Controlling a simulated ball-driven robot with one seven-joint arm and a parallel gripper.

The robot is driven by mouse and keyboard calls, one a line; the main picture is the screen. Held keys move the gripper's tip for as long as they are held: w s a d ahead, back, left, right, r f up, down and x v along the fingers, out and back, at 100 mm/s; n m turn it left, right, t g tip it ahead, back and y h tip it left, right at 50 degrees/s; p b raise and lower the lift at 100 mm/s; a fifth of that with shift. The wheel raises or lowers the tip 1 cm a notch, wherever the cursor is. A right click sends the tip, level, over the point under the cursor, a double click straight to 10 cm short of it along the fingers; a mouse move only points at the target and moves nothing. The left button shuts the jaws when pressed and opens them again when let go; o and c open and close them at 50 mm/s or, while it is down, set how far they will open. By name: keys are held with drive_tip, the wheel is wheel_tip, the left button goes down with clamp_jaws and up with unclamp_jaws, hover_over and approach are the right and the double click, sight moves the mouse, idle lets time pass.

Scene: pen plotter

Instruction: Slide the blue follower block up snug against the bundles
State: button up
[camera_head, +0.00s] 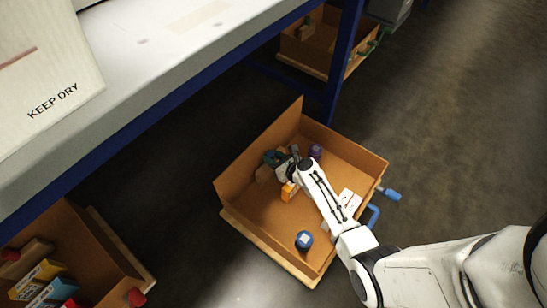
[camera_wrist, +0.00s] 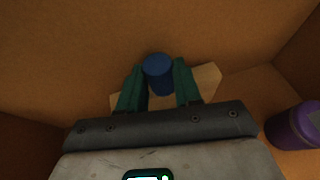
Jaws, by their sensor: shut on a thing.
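In the wrist view, my gripper (camera_wrist: 159,88) has its green fingers on either side of a blue round knob (camera_wrist: 158,72) and is shut on it. The knob stands at a pale wooden block (camera_wrist: 207,79), which looks like the follower block; whether they are joined is hard to tell. In the head view, my gripper (camera_head: 273,157) is low inside the open brown box, near its far left wall, by a tan block (camera_head: 264,174). My wrist partly hides this spot. White pieces (camera_head: 347,199) with dark marks lie toward the box's right side; I cannot tell whether these are the bundles.
The brown box (camera_head: 247,139) also holds a purple cylinder (camera_head: 316,152), shown in the wrist view too (camera_wrist: 295,126), an orange block (camera_head: 289,191) and a blue pale-topped cylinder (camera_head: 304,240). Blue handles (camera_head: 391,194) stick out at right. A blue-edged table (camera_head: 160,55) stands at left.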

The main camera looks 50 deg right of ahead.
clamp_jaws()
drive_tip(key=s+p, duration=0.2)
drive_tip(key=s, duration=1.7)
drive_tip(key=shift+d, duration=0.35)
drive_tip(key=o, duration=1.1)
unclamp_jaws()
drive_tip(key=p+v, duration=0.4)
drive_tip(key=v, duration=0.6)
drive_tip(key=shift+s+a+r, duration=0.1)
drive_tip(key=shift+s+r, duration=0.05)
drive_tip(key=shift+s, duration=0.2)
